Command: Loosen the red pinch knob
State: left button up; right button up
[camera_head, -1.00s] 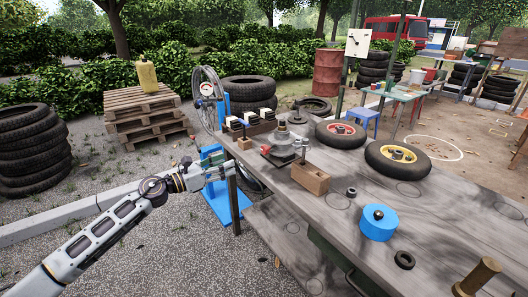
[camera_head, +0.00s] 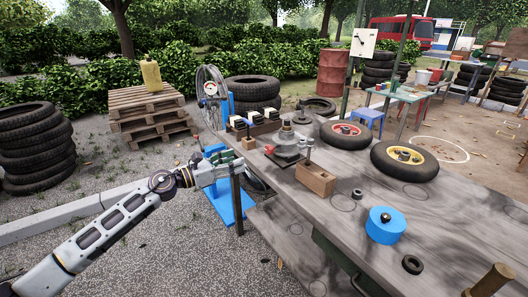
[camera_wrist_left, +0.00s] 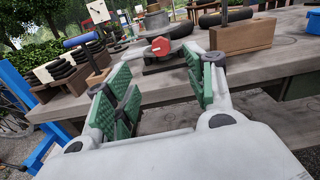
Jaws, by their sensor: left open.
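The red pinch knob (camera_wrist_left: 161,46) is a small round red knob with a pale mark across its face. In the left wrist view it faces me at the front of a grey metal device (camera_wrist_left: 158,22) on the workbench, beyond the gap between my fingers. In the head view it is a tiny red spot (camera_head: 270,150) at the bench's near left end. My left gripper (camera_head: 228,163) is open, beside that end of the bench and apart from the knob. Its green-padded fingers (camera_wrist_left: 160,72) stand on either side of the knob's line with nothing between them. My right gripper is out of view.
A wooden block (camera_head: 315,181) stands right of the device. A rack of black and white pieces (camera_head: 262,126) stands behind it. The bench edge (camera_wrist_left: 270,65) lies just ahead of my fingers. A blue stand (camera_head: 231,203) is below the gripper.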

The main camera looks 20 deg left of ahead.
aim_at(267, 149)
pick_arm(q)
jog(key=shift+x, duration=6.4)
jog(key=c, duration=1)
